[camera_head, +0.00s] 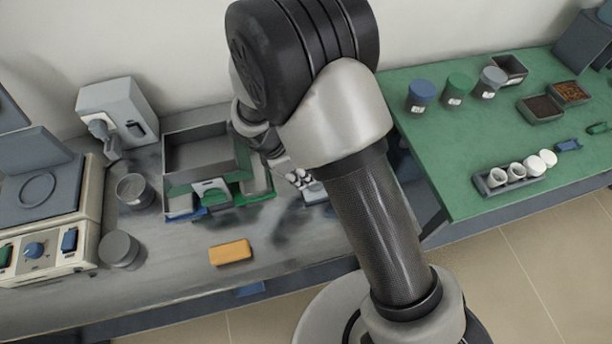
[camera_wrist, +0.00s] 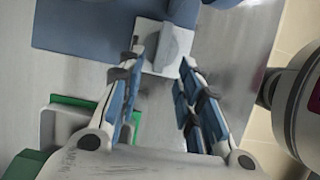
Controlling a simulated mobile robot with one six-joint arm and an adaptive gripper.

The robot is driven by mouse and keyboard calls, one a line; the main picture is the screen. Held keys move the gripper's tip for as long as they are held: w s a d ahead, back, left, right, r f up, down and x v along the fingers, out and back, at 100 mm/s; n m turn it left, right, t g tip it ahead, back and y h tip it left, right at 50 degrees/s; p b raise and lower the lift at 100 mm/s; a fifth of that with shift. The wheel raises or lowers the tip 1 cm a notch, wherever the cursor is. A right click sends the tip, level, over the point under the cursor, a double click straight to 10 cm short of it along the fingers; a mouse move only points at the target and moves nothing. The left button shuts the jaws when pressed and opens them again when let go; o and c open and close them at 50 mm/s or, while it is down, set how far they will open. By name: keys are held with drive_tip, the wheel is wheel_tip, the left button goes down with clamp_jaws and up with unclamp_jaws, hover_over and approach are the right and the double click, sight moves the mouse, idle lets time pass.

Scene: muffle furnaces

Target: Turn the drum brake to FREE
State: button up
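In the wrist view a grey knob-like handle (camera_wrist: 173,48) stands on a pale plate (camera_wrist: 152,68) beside a large blue-grey body. It looks like the drum brake, but no FREE marking is readable. My gripper (camera_wrist: 159,68) is open, with its blue-padded fingers spread on either side of the plate. The handle lies just beyond the fingertips, nearer the right finger; I see no contact.
A grey open bin (camera_head: 198,150) and green-edged trays stand left of my arm. A yellow block (camera_head: 230,252) and a dark round pot (camera_head: 119,249) lie on the grey bench. A green-topped table (camera_head: 470,150) with jars is at right.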

drive_tip(key=w+v, duration=0.1)
drive_tip(key=v, duration=0.6)
drive_tip(key=shift+s+r, duration=0.35)
drive_tip(key=shift+s, duration=0.2)
